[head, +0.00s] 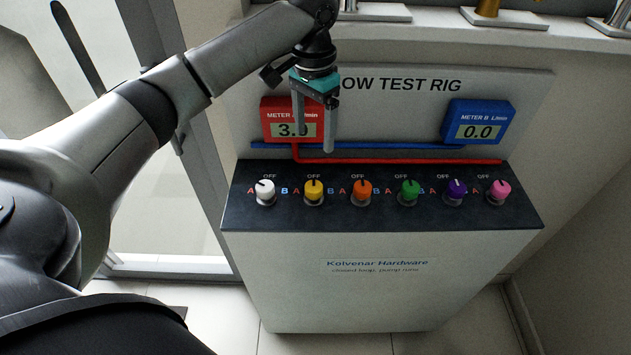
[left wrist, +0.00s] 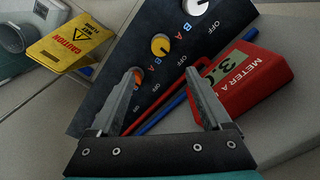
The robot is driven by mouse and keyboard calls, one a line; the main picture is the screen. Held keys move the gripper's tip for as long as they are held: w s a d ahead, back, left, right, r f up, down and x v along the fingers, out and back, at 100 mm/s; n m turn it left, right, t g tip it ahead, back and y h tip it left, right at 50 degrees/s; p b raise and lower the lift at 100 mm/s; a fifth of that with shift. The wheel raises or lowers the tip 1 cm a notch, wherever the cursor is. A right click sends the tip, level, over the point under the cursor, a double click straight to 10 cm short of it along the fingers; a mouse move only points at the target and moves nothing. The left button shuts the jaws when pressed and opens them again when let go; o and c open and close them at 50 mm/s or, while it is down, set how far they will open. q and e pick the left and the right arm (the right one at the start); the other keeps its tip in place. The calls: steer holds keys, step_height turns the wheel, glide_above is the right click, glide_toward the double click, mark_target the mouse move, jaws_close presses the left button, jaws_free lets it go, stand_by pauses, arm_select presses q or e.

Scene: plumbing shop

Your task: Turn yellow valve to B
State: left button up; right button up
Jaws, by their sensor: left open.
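The yellow valve (head: 314,188) is a round knob on the dark top of the test rig, between the white and orange valves. It also shows in the left wrist view (left wrist: 160,45), where its dark mark seems to point toward OFF. A blue letter B and a red letter A flank the valves. My left gripper (head: 314,140) is open and empty, fingers pointing down in front of the red meter, above and behind the yellow valve. In the left wrist view the yellow valve lies beyond the fingertips (left wrist: 162,72). My right gripper is not in view.
A white valve (head: 265,190) and an orange valve (head: 361,191) flank the yellow one; green, purple and pink ones stand farther right. Red meter A (head: 279,106), partly hidden, reads about 3.0; blue meter B (head: 478,121) reads 0.0.

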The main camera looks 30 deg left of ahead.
mark_target(314, 186)
arm_select(q)
step_height(314, 186, down, 15)
steer(key=shift+b, duration=1.2)
steer(key=shift+c, duration=0.4)
jaws_close()
